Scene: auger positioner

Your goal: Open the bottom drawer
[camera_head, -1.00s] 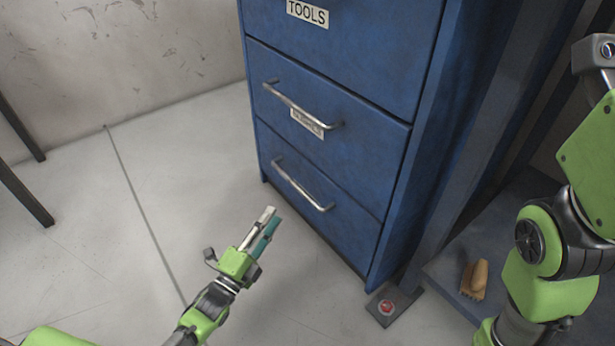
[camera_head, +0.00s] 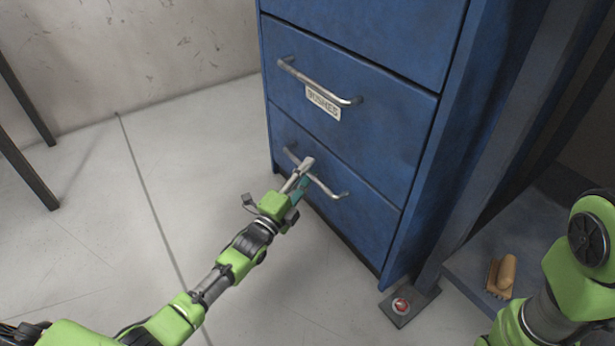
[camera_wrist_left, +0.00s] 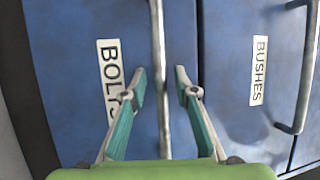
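The bottom drawer (camera_head: 372,222) of the blue cabinet is shut, its front flush with the frame. In the left wrist view, the drawer front (camera_wrist_left: 70,60) carries a white BOLTS label (camera_wrist_left: 110,78). Its silver bar handle (camera_head: 342,194) also shows in the left wrist view (camera_wrist_left: 159,40). My left gripper (camera_head: 303,176) is at this handle. In the left wrist view the gripper (camera_wrist_left: 160,80) is open, with the handle bar between its two fingertips and a gap on each side. My right gripper is out of view; only part of that arm shows at right.
The BUSHES drawer (camera_head: 400,125) with its own handle (camera_head: 318,84) is just above, shut. A small plate with a red button (camera_head: 401,305) lies by the cabinet's right foot. A tan object (camera_head: 502,275) sits on the low shelf (camera_head: 470,262) at right.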

